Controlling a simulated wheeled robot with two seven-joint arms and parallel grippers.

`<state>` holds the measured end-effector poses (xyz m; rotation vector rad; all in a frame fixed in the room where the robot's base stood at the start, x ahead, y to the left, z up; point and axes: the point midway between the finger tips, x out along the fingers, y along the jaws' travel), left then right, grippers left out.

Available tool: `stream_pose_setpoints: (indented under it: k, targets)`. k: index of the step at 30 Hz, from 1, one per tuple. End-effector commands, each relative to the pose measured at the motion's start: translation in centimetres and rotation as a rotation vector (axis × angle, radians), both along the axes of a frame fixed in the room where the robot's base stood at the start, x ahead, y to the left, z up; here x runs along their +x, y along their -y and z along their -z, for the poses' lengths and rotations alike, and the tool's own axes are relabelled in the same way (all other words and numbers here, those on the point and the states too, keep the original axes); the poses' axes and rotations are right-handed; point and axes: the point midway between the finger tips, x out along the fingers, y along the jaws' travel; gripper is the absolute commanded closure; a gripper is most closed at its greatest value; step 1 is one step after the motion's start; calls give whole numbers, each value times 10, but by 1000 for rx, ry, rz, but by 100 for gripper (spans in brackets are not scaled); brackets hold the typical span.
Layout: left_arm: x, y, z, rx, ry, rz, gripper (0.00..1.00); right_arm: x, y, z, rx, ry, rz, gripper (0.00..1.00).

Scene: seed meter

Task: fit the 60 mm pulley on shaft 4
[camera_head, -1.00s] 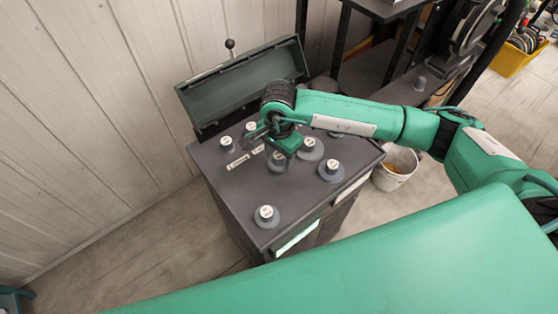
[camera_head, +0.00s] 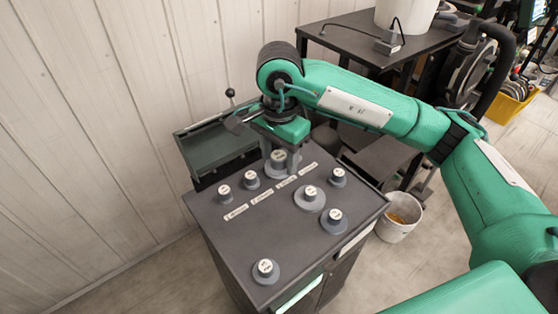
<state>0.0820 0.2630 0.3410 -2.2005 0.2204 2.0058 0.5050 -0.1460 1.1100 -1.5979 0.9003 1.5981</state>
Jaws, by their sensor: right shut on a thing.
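My right gripper (camera_head: 280,156) reaches down over the back of the dark cabinet top (camera_head: 290,232). It is shut on a grey round pulley (camera_head: 276,170) with a white label on top, seemingly held above the surface. The label is too small to read, so I cannot confirm the 60 mm size. Several other grey labelled round pieces stand on the top, including a wide one (camera_head: 309,202) at the middle and one near the front (camera_head: 265,270). A row of small white label strips (camera_head: 262,198) runs across the top. I cannot identify shaft 4. My left gripper is not in view.
A dark green open lid or tray (camera_head: 215,150) with a black-knobbed lever (camera_head: 230,93) stands behind the cabinet. A white bucket (camera_head: 398,228) is on the floor to the right. A dark table (camera_head: 345,40) stands at the back right. The ribbed wall is close behind.

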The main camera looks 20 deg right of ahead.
Motion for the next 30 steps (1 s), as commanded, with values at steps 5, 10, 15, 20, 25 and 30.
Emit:
stream_pose_setpoints:
  k: [5,10,15,20,25,30]
  targets:
    - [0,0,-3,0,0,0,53,0,0,-8,1,2,0,71]
    - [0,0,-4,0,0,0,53,0,0,-15,1,1,-1,71]
    - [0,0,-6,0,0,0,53,0,0,-21,1,1,-1,71]
    - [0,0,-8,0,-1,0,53,0,0,-28,0,1,0,71]
    - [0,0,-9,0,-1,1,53,0,0,-34,0,0,-1,71]
    - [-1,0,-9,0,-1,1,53,0,0,-35,0,0,0,71]
